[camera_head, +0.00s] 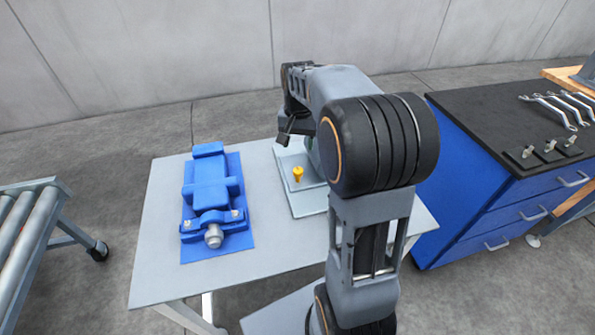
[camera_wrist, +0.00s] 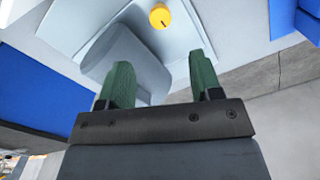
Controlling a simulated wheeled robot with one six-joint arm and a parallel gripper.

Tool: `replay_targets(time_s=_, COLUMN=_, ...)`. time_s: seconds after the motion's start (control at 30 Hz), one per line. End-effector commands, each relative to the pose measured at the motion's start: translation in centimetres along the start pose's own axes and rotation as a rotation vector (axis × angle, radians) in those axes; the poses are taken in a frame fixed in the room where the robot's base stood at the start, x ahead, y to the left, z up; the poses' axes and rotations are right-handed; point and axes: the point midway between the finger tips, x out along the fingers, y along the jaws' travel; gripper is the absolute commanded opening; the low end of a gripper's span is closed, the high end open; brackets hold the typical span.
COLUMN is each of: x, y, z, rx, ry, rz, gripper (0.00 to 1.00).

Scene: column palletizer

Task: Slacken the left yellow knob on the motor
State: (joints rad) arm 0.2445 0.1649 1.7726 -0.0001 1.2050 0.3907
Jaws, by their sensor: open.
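One yellow knob (camera_head: 298,174) stands on the pale plate (camera_head: 310,204) on the table, left of my arm. The grey motor is mostly hidden behind my arm in the head view. A yellow knob (camera_wrist: 160,17) with a dark mark shows at the top of the wrist view, on a pale grey surface, beyond my fingertips and roughly between their lines. I cannot tell whether it is the same knob, and no second knob shows. My gripper (camera_wrist: 161,75) is open and empty, its two green fingers wide apart and not touching the knob.
A blue machine on a blue base (camera_head: 210,195) stands on the left of the grey table (camera_head: 160,255). A blue cabinet (camera_head: 470,205) with wrenches (camera_head: 553,108) is at right. A roller conveyor (camera_head: 20,230) is at left. The table's front left is clear.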

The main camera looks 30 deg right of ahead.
Motion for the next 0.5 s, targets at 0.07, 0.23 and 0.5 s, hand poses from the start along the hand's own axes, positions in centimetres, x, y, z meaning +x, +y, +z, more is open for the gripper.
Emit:
replay_targets(time_s=0.07, x=1.8, y=0.0, z=0.1, rx=-0.002, ry=-0.004, rz=0.002, gripper=0.59)
replay_targets(time_s=0.23, x=5.1, y=-0.1, z=0.1, rx=-0.003, ry=-0.003, rz=0.001, gripper=0.59)
replay_targets(time_s=0.5, x=9.1, y=-0.1, z=0.1, rx=-0.004, ry=-0.001, rz=0.000, gripper=0.59)
